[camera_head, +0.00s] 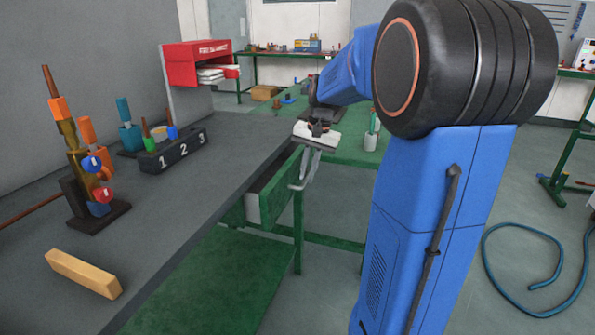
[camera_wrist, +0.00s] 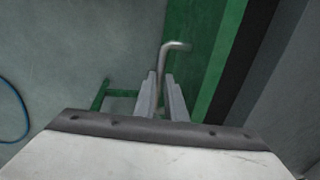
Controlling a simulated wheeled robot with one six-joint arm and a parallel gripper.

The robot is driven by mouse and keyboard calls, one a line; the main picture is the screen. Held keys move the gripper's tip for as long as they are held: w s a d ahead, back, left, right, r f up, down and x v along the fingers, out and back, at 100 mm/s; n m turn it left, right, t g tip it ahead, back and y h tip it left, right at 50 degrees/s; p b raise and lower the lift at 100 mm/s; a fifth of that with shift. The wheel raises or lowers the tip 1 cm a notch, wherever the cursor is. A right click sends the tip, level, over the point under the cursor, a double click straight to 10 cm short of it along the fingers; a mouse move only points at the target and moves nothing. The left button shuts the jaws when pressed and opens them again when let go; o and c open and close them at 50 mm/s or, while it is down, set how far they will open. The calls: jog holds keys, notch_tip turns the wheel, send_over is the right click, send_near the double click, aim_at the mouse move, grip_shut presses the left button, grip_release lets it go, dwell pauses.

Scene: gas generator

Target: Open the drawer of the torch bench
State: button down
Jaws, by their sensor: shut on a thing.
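The torch bench (camera_head: 225,180) has a dark grey top and a green frame. Its green drawer (camera_head: 284,178) is under the top's right edge. The drawer's front stands out from the bench, with a pale side (camera_head: 252,208) showing at the near end. My gripper (camera_head: 306,172) reaches down beside the drawer front and is shut on the metal bar handle (camera_head: 294,187). In the wrist view, the bent end of the handle (camera_wrist: 176,45) sticks out beyond the fingers (camera_wrist: 160,95). The drawer's inside is mostly hidden.
A torch stand (camera_head: 95,185), a numbered block (camera_head: 175,152) and a wooden block (camera_head: 83,273) are on the bench top. A green table (camera_head: 345,150) holding a pale cup (camera_head: 370,140) stands behind my gripper. A blue hose (camera_head: 500,290) lies on the floor at right.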

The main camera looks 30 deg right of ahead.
jog(key=s+d, duration=1.3)
jog(key=s, duration=0.4)
jog(key=shift+s+d, duration=0.15)
jog(key=shift+d, duration=0.15)
jog(key=shift+r, duration=0.1)
jog(key=c, duration=1.8)
grip_release()
jog(key=r, duration=0.5)
jog(key=s+d+r, duration=0.1)
jog(key=r, duration=0.5)
jog(key=s+d+r, duration=0.1)
jog(key=r, duration=0.5)
jog(key=shift+s, duration=0.25)
